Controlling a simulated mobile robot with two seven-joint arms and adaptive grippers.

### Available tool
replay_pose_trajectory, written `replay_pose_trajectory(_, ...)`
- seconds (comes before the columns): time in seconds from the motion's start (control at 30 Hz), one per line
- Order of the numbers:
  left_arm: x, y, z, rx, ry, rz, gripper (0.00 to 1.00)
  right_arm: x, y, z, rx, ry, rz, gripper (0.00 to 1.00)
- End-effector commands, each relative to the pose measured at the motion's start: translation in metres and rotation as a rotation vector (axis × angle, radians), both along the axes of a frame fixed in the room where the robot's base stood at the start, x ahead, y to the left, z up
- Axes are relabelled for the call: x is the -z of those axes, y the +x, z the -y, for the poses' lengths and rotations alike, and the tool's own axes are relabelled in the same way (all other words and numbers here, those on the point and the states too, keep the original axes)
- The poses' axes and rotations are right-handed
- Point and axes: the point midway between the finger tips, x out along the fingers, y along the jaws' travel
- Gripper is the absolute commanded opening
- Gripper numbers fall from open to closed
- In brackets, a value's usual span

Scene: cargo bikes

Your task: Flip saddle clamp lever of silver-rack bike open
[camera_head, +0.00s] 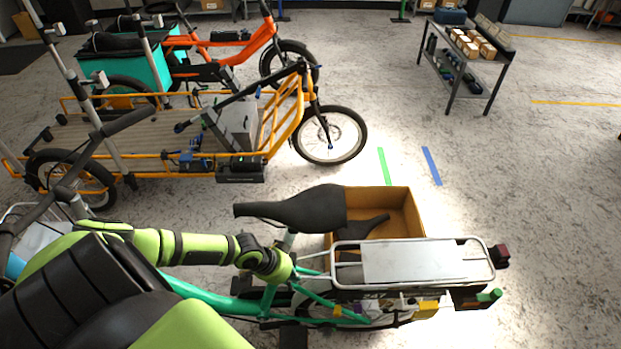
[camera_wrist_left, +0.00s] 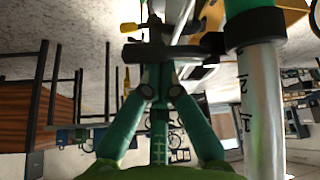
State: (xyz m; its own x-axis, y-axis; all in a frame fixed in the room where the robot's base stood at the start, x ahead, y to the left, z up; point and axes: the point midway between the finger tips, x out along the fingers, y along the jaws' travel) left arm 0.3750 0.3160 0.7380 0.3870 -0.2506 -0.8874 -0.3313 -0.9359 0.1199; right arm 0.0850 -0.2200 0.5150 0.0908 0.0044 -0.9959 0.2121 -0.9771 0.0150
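The silver-rack bike has a green frame (camera_head: 205,294), a black saddle (camera_head: 300,209) and a silver rear rack (camera_head: 425,262). My left gripper (camera_head: 280,266) is at the frame just below the saddle; its fingertips are hard to make out. In the left wrist view, which looks upside down, the silver seatpost (camera_wrist_left: 262,110) stands right of my gripper (camera_wrist_left: 158,62). A black saddle clamp (camera_wrist_left: 254,28) rings the post where it meets the green frame. A dark piece beside the clamp may be its lever; its position is unclear. I cannot tell whether the gripper touches it.
An open cardboard-coloured box (camera_head: 402,212) lies behind the saddle and rack. An orange cargo bike (camera_head: 285,115) stands beyond it, with a red-orange bike (camera_head: 235,50) behind. The floor at right is clear.

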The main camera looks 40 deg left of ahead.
Motion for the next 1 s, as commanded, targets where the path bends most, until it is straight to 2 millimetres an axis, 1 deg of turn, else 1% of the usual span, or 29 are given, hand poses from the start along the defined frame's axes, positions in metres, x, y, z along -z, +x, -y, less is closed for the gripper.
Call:
replay_pose_trajectory(0.1,-0.001,-0.005,-0.003,-0.004,0.001,-0.003,0.00,-0.002,0.000,-0.003,0.001,0.003,0.000,0.40)
replay_pose_trajectory(0.4,-0.001,-0.005,-0.003,-0.004,0.001,-0.001,0.00,-0.003,0.000,0.001,-0.001,-0.001,0.000,0.40)
replay_pose_trajectory(0.77,-0.003,-0.017,0.005,-0.004,0.001,-0.001,0.00,-0.018,0.000,0.005,-0.002,-0.006,0.000,0.40)
replay_pose_trajectory(1.0,-0.001,-0.017,0.006,-0.005,0.001,0.000,0.00,-0.017,0.000,0.005,-0.001,-0.006,0.000,0.40)
